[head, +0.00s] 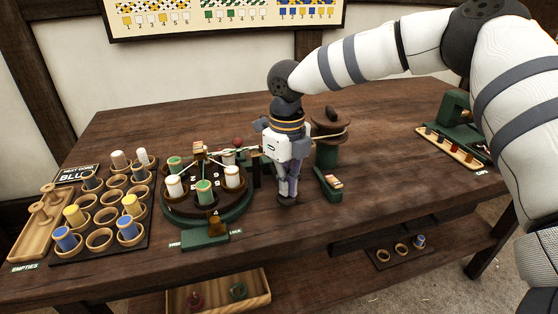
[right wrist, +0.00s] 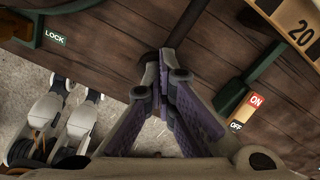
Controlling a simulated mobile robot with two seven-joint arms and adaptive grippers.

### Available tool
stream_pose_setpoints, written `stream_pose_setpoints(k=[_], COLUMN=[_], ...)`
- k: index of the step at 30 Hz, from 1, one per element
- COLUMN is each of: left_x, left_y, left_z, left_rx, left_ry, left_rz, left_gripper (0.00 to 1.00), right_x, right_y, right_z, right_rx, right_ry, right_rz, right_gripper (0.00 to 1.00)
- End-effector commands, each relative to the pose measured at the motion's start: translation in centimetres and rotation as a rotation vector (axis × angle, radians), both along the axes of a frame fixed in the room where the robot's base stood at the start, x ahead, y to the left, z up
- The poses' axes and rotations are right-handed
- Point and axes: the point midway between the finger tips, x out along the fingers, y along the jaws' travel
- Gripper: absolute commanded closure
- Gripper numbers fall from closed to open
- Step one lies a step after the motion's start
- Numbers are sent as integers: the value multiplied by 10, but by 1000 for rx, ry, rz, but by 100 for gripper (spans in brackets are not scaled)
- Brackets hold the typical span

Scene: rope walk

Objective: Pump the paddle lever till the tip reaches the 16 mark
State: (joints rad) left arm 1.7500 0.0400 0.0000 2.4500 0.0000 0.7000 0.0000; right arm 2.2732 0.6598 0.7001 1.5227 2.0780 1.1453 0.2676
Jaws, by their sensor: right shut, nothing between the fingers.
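My right gripper (head: 288,198) is shut and empty, pointing down at the front of the bench in the head view. Its closed fingers (right wrist: 165,80) with purple pads fill the middle of the right wrist view. A green lever-like bar (head: 324,182) sits just right of it. The bar (right wrist: 255,68) also shows in the wrist view, apart from the fingers, by an ON/OFF plate (right wrist: 245,110). A wooden scale (right wrist: 291,24) shows only its 20; the 16 mark and the tip cannot be made out.
A round green stand with bobbins (head: 205,190) is left of my gripper, with a FREE/LOCK block (head: 205,236) in front. A spool (head: 328,140) stands behind. A bobbin rack (head: 75,245) is at far left.

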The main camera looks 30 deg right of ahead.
Motion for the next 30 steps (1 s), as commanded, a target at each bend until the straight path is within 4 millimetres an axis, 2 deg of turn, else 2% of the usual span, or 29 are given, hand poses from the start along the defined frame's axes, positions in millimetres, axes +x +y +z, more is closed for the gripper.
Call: stream_pose_setpoints(k=[2, 18, 30], left_x=[0, 3, 3], left_y=[0, 0, 0], left_z=[0, 3, 3], left_rx=[0, 0, 1], left_ry=[-2, -13, -13], left_rz=[0, 0, 0], left_gripper=[100, 100, 100], right_x=[0, 3, 3], right_y=[0, -1, -1], right_z=[2, 62, 67], right_rx=[0, 0, 0], right_ry=[-1, 0, 0], right_rz=[-1, -1, 0], right_gripper=[100, 100, 100])
